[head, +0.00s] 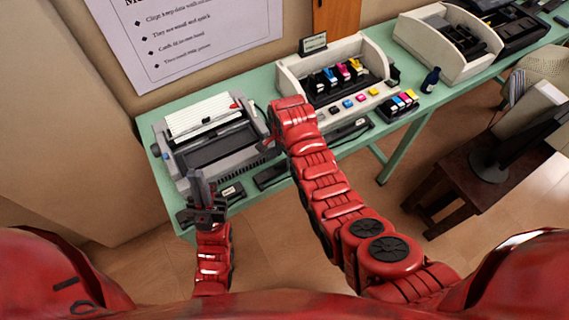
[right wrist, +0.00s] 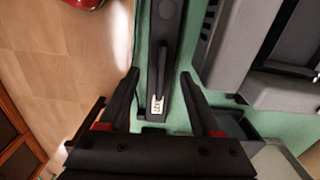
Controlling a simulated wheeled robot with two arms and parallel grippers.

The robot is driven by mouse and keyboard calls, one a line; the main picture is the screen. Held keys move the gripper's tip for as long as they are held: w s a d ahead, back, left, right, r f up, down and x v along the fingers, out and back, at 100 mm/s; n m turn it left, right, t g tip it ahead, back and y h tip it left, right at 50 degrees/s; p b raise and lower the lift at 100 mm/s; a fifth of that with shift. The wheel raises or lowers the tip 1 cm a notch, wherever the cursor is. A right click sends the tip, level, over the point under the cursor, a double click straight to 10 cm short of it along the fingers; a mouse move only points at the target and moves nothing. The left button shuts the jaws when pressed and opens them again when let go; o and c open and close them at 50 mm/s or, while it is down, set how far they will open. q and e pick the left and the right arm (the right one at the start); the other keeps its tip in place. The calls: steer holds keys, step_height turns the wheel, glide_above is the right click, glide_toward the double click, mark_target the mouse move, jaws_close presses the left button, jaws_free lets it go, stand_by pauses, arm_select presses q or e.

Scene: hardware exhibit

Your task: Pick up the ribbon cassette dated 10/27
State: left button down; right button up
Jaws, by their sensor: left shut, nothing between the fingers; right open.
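A long black ribbon cassette (right wrist: 169,50) lies on the green table in the right wrist view. It has a small white label (right wrist: 157,104), which seems to end in 27; the full date is too small to read. My right gripper (right wrist: 160,92) is open, its fingers either side of the cassette's label end, with nothing held. In the head view a black cassette (head: 270,175) lies at the table's front edge, partly hidden by my right arm. Another black cassette (head: 347,130) lies further right. My left gripper (head: 198,178) is shut and empty in front of the grey printer.
The grey printer (head: 205,130) stands at the left of the green table (head: 150,135). An open cream printer (head: 295,75) with coloured cartridges stands right of it. A small label card (head: 232,190) sits at the front edge. A dark stool (head: 450,190) stands at right.

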mark_target(284, 160)
steer(key=shift+w+f+p, duration=0.1)
steer(key=shift+f+p, duration=0.55)
steer(key=shift+f, duration=1.15)
jaws_close()
